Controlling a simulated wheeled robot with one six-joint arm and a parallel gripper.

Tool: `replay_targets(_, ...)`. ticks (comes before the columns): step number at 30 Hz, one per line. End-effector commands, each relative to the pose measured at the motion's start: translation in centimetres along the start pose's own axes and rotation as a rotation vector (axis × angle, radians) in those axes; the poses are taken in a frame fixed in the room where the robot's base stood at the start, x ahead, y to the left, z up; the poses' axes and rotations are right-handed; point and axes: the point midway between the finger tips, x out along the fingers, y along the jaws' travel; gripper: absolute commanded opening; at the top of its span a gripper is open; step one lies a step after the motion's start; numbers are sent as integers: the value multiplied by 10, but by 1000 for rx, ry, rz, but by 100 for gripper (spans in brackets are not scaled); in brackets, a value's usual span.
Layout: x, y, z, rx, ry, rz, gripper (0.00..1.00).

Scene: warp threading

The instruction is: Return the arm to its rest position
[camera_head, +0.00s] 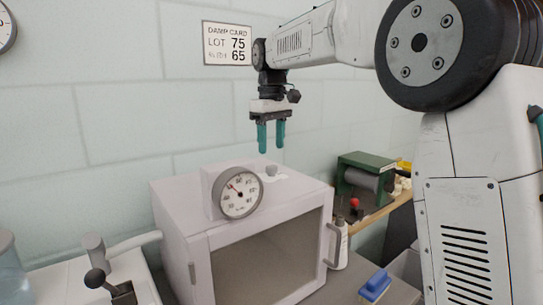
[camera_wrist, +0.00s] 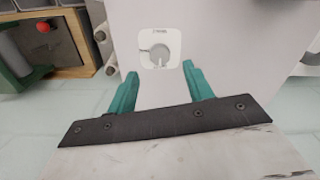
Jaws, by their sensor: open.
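My gripper (camera_head: 271,137) has two teal fingers that point down, spread apart with nothing between them. It hangs in the air above the white cabinet (camera_head: 180,222), clear of its top. In the wrist view my gripper (camera_wrist: 158,78) is also open and empty. A round knob on a white plate (camera_wrist: 160,47) lies beyond the fingertips on the cabinet's top. My arm reaches in from the right with its forearm raised.
A dial gauge (camera_head: 239,194) stands on the cabinet's front top edge. A green machine with a roller (camera_head: 364,178) sits on a wooden shelf to the right. A blue block (camera_head: 375,285) lies on the counter. A damp card (camera_head: 227,43) hangs on the wall. The air around the gripper is free.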

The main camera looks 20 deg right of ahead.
Motion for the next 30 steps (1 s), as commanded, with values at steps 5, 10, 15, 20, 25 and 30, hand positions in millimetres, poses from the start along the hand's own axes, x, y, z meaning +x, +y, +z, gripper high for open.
replay_targets(5,-19,0,0,0,1,0,51)
replay_targets(10,-23,0,0,0,0,0,51)
replay_targets(15,-22,0,0,0,0,0,51)
replay_targets(20,-23,0,1,1,0,0,51)
replay_targets(25,-25,-10,25,34,8,4,51)
replay_targets(30,-21,-38,90,125,27,13,51)
